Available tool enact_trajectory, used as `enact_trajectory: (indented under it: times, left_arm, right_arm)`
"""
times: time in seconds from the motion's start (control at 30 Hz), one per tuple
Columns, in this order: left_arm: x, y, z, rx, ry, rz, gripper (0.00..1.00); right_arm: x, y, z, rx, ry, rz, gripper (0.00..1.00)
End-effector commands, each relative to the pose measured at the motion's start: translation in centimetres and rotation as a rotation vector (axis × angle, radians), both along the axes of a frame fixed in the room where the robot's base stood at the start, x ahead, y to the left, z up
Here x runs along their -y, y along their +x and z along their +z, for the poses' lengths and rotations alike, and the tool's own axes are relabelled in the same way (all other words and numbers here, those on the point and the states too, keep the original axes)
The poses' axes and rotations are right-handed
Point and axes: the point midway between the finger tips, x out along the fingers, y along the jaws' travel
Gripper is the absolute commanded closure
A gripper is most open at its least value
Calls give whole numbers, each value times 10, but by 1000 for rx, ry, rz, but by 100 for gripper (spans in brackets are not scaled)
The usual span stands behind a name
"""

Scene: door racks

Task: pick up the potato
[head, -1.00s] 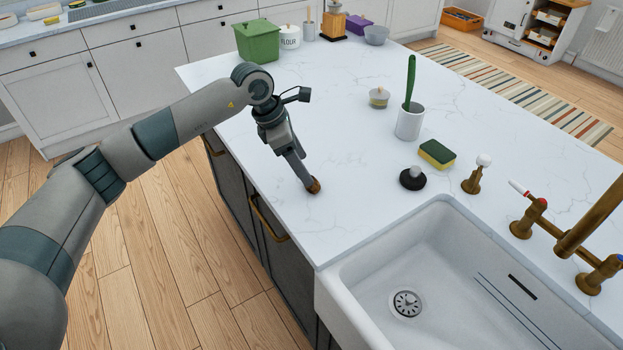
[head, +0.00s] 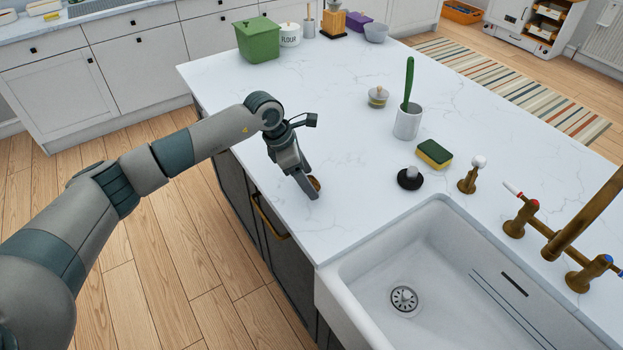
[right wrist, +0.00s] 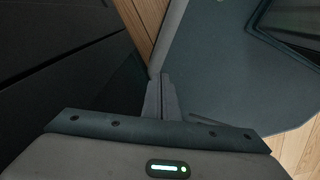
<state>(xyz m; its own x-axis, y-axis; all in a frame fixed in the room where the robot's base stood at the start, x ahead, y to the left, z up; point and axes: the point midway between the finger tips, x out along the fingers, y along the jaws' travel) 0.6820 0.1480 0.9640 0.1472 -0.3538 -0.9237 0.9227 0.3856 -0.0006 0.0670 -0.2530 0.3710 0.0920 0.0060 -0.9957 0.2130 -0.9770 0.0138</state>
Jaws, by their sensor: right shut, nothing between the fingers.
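The potato (head: 316,182) is a small brown lump on the white marble counter, near its front edge and left of the sink. My left gripper (head: 311,189) reaches down to it from the left. A finger stands in front of the potato and hides part of it. I cannot tell from this angle whether the fingers are around the potato or only beside it, or how far apart they are. In the right wrist view my right gripper (right wrist: 162,92) has its fingers together with nothing between them, away from the counter top.
The white sink (head: 328,272) lies right of the potato. A black stopper (head: 410,179), a sponge (head: 434,153), a cup with a green brush (head: 407,121) and a small jar (head: 378,97) stand farther back. The counter (head: 270,80) around the potato is clear.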

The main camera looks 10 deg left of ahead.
Motion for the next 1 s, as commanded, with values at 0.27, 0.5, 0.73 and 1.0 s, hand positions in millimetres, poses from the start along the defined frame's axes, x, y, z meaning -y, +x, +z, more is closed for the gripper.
enact_trajectory:
  times: [0.27,0.5,0.73,1.0]
  left_arm:
    - [2,1,-7,1,0,0,34]
    - [2,1,-6,1,0,0,34]
    - [2,1,-6,1,0,0,75]
    - [2,1,-6,1,0,0,79]
  right_arm:
    - [2,0,3,-1,-2,0,100]
    - [4,0,3,0,-4,0,100]
    - [4,0,3,0,-4,0,100]
    - [4,0,3,0,-4,0,100]
